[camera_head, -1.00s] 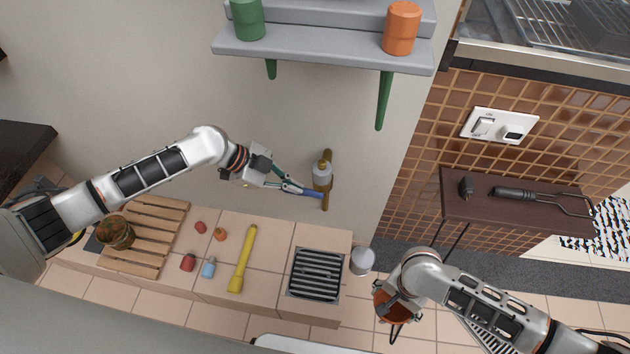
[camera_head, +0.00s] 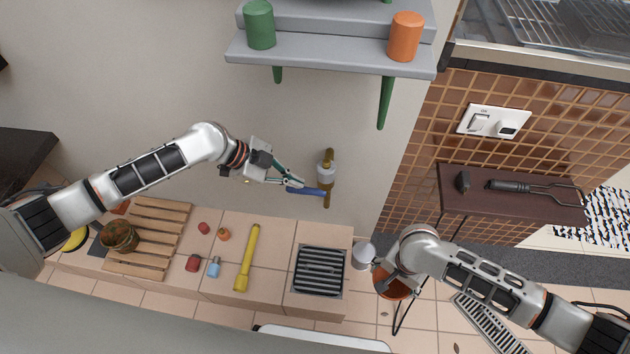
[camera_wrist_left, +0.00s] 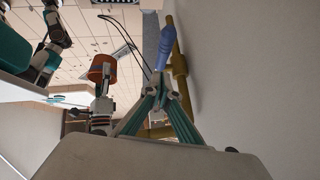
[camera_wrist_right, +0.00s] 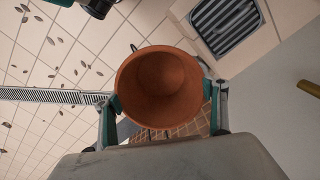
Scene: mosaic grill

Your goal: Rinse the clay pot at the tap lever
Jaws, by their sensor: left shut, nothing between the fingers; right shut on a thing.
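The orange-brown clay pot (camera_head: 393,290) is in my right gripper (camera_head: 388,277), beyond the counter's right end. In the right wrist view, the pot (camera_wrist_right: 160,88) shows its open, empty-looking mouth between the fingers. The brass tap (camera_head: 328,195) is on the wall above the counter, with a blue lever (camera_head: 306,191). My left gripper (camera_head: 292,182) is shut and empty at the lever. In the left wrist view, its fingertips (camera_wrist_left: 161,80) are close to the lever (camera_wrist_left: 160,45); I cannot tell whether they touch. The pot is apart from the tap, to its lower right.
The counter has a dark grate (camera_head: 319,270), a yellow stick (camera_head: 247,258), small red and blue items and a wooden rack (camera_head: 150,225) with a brown pot (camera_head: 119,236). A pale cylinder (camera_head: 363,256) is close beside my right gripper. A shelf (camera_head: 330,58) hangs above.

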